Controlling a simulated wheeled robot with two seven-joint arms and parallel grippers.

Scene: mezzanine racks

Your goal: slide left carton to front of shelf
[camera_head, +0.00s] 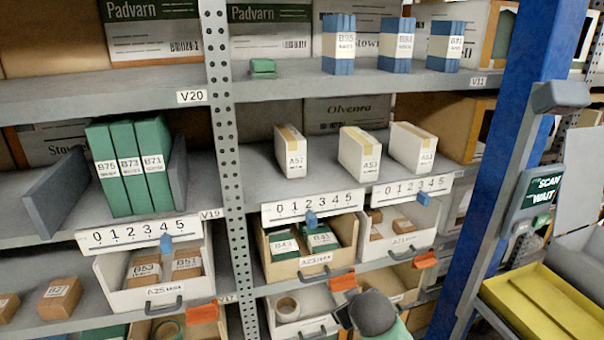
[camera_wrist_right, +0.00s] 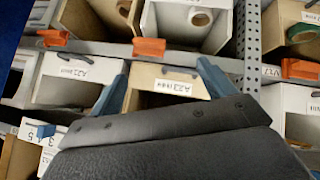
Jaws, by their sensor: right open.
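Three white cartons stand apart on the middle shelf in the head view. The left carton (camera_head: 291,151), labelled A57, is upright and set back from the shelf's front edge. The middle carton (camera_head: 360,154) and the right carton (camera_head: 413,147) stand to its right. Below the shelf edge is a 0–5 scale (camera_head: 313,207) with a blue marker. My right gripper (camera_wrist_right: 162,72) is open, with nothing between its fingers, facing the labelled bins in the wrist view. A dark part of my right arm shows at the head view's bottom, below the cartons. My left gripper is out of view.
A perforated post (camera_head: 222,150) stands left of the cartons. A blue upright (camera_head: 505,150) with a scan panel stands at right.

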